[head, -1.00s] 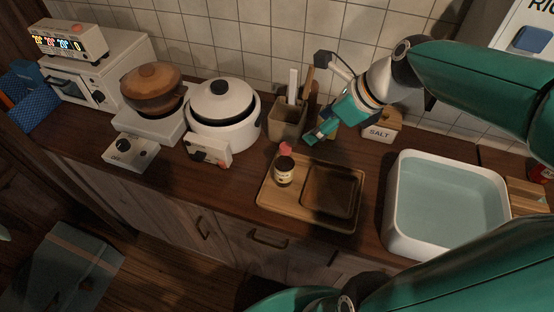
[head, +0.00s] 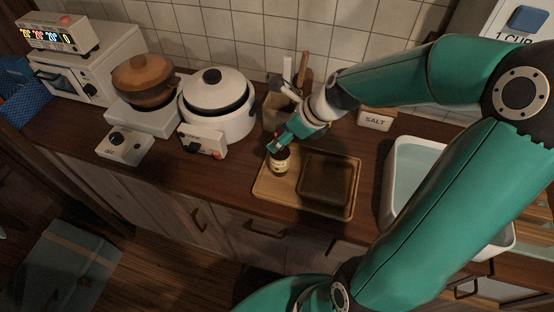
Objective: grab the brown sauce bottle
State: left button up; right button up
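The brown sauce bottle (head: 279,163) is small and dark with a pale label. It stands upright at the left end of the wooden tray (head: 262,190) in the head view. My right gripper (head: 276,147) comes down from the upper right, and its fingertips are at the top of the bottle, covering the cap. At this size I cannot tell whether the fingers touch it or are closed around it. My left gripper is not in view.
A white rice cooker (head: 213,99) and a brown pot (head: 142,79) stand to the left. A utensil holder (head: 273,112) is just behind my gripper. A salt box (head: 375,120) and a white sink (head: 388,190) are to the right. Bare counter lies left of the tray.

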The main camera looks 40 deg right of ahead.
aim_at(280, 154)
jog(key=x, duration=0.3)
jog(key=shift+a+f, duration=0.1)
jog(key=shift+f, duration=0.1)
grip_shut()
